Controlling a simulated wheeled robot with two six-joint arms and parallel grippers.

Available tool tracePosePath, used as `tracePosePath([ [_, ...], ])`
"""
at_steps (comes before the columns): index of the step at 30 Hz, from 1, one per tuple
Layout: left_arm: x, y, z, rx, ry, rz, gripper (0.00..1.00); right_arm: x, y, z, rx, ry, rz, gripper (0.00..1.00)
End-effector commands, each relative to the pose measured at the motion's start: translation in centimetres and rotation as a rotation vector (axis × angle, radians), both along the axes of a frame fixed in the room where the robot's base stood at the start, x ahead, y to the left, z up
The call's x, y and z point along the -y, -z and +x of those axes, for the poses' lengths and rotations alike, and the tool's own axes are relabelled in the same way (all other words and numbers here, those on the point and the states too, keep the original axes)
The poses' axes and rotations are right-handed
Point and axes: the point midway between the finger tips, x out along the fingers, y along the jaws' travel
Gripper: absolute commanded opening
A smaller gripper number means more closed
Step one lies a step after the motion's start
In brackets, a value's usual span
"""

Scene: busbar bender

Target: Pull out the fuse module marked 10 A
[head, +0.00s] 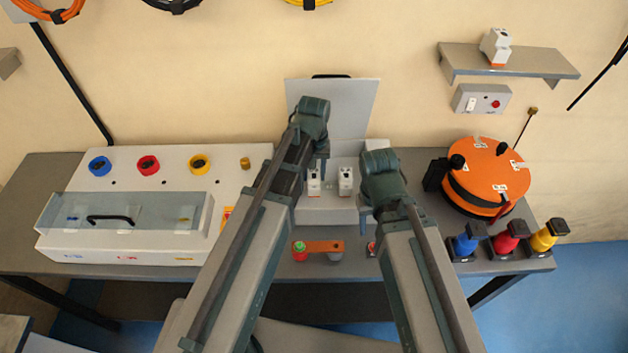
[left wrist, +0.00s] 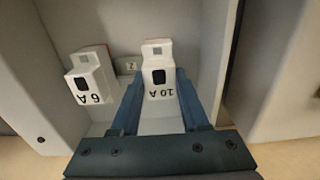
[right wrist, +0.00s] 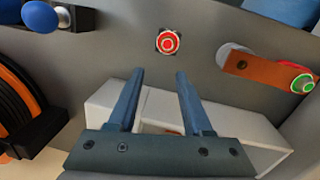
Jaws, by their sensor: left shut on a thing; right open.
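The fuse module marked 10 A (left wrist: 160,78) is a white block with a dark window, between the fingers of my left gripper (left wrist: 160,88). The fingers are shut on its sides. It also shows in the head view (head: 314,183), below my left gripper (head: 321,170), inside the open grey box (head: 330,212). I cannot tell whether it is fully seated. The module marked 6 A (left wrist: 90,80) stands beside it, also seen in the head view (head: 345,181). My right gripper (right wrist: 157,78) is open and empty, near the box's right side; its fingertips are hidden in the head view.
An orange bar (head: 322,246) with a green-topped red button lies before the box. A red button (right wrist: 168,40) is near my right gripper. An orange reel (head: 490,175) stands right, a clear-covered bench unit (head: 130,245) left. Another module (head: 496,46) sits on the wall shelf.

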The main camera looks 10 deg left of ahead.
Motion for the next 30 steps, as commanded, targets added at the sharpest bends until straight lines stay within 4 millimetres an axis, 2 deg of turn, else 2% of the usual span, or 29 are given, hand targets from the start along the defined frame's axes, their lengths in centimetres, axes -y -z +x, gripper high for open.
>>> tracePosePath([
  [22, 0.0, -1.8, 0.0, 0.0, 0.0, 0.0, 0.0, 0.0, -1.8, 0.0, 0.0, 0.0, 0.0, 0.5],
  [30, 0.0, -1.8, 0.0, 0.0, 0.0, 0.0, 0.0, 0.0, -1.8, 0.0, 0.0, 0.0, 0.0, 0.5],
])
